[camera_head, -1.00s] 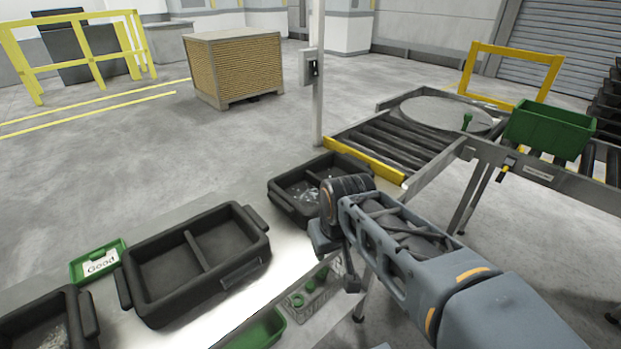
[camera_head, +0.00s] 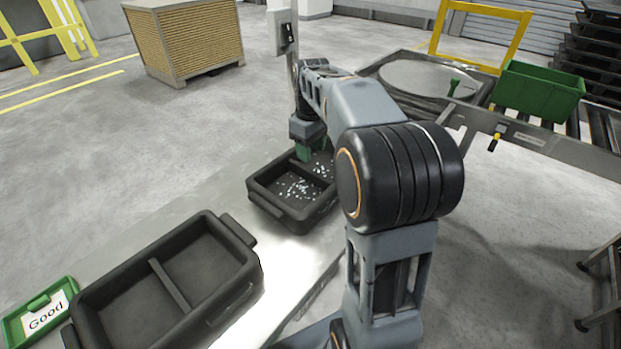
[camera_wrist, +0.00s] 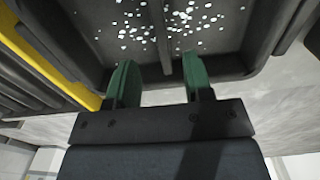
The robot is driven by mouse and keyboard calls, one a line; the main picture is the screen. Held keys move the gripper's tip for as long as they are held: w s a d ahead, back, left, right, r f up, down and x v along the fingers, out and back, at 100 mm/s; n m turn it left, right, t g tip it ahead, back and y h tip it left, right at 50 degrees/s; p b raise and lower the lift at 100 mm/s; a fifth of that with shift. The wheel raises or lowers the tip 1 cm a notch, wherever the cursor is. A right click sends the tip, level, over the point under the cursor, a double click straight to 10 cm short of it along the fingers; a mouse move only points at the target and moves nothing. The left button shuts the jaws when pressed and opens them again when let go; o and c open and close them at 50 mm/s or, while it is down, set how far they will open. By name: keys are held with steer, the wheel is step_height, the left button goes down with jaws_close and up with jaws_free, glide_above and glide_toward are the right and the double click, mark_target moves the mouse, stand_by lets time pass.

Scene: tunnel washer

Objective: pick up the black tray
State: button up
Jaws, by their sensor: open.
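A black tray (camera_head: 270,197) with a centre divider and many small pale pieces in it stands on the metal table, under my arm. My gripper (camera_head: 308,152) has green fingers and is over the tray's far part, partly hidden by the arm. In the wrist view the open fingers (camera_wrist: 160,85) point at the tray (camera_wrist: 235,68), one on each side of its divider (camera_wrist: 162,40), with nothing held. I cannot tell whether they touch it. A second, empty black tray (camera_head: 215,222), also divided, stands nearer on the table.
A green tray marked Good (camera_head: 42,312) lies at the lower left. A roller conveyor (camera_head: 480,117) with a green bin (camera_head: 537,92) is at the right. A post with a switch box (camera_head: 284,32) rises behind the tray.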

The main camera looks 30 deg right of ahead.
mark_target(311, 171)
steer(key=shift+f, duration=3.9)
steer(key=shift+s, duration=0.1)
steer(key=shift+c, duration=0.3)
jaws_close()
